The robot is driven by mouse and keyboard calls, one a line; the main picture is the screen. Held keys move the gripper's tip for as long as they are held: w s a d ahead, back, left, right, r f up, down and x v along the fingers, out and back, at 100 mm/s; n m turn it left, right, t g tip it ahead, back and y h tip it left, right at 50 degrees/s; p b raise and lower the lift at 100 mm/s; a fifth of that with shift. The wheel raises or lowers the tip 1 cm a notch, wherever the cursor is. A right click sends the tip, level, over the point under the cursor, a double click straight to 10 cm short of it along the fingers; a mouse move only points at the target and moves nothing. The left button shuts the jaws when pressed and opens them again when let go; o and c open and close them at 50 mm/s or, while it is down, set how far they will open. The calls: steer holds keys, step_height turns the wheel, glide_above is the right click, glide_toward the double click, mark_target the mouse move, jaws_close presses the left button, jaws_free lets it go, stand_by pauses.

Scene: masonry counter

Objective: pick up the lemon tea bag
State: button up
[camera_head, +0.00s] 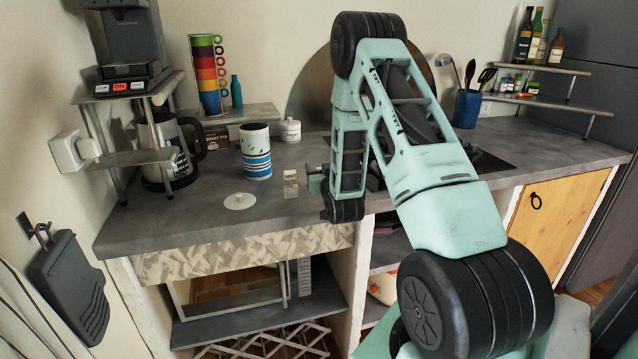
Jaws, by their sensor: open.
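A small pale upright packet (290,184) with dark lettering stands on the grey counter, right of the striped mug. It looks like a tea bag, but its label is too small to read for certain as lemon. My gripper (313,181) is open, low over the counter just right of the packet, with its jaws toward it. A small gap shows between them, and nothing is seen in the jaws. My arm hides part of the counter behind and right of the gripper.
A striped mug (256,152) stands behind-left of the packet, and a white round lid (240,201) lies to the front left. A lidded white jar (290,130) and a kettle (168,150) stand further off. The counter's front edge (230,238) is near.

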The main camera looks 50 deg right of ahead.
jaws_close()
steer(key=shift+r, duration=0.15)
